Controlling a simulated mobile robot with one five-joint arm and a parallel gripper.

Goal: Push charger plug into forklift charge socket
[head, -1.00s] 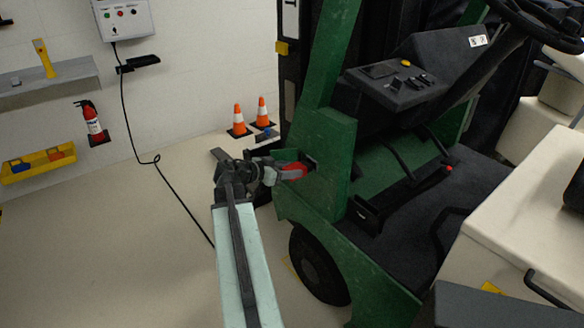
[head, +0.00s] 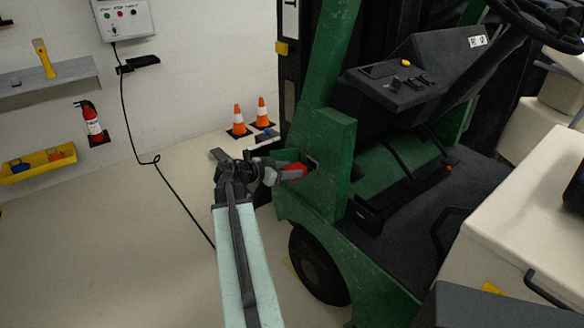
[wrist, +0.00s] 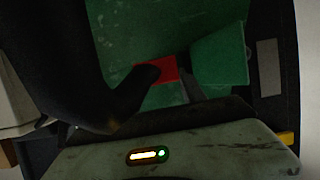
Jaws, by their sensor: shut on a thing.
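My gripper (head: 282,172) is shut on the red charger plug (head: 294,170), in the middle of the head view. The plug points right, toward the dark charge socket (head: 313,162) on the side of the green forklift (head: 335,140). The plug's front is at or very close to the socket. I cannot tell whether it is inside. In the wrist view, part of the red plug (wrist: 158,71) shows against the green forklift body, with a dark gripper finger across it. The socket opening is not clear there.
A black cable (head: 133,130) hangs from the wall charger box (head: 124,17) to the floor and passes behind my arm. Two orange cones (head: 239,120) stand behind the gripper. The floor at left is clear.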

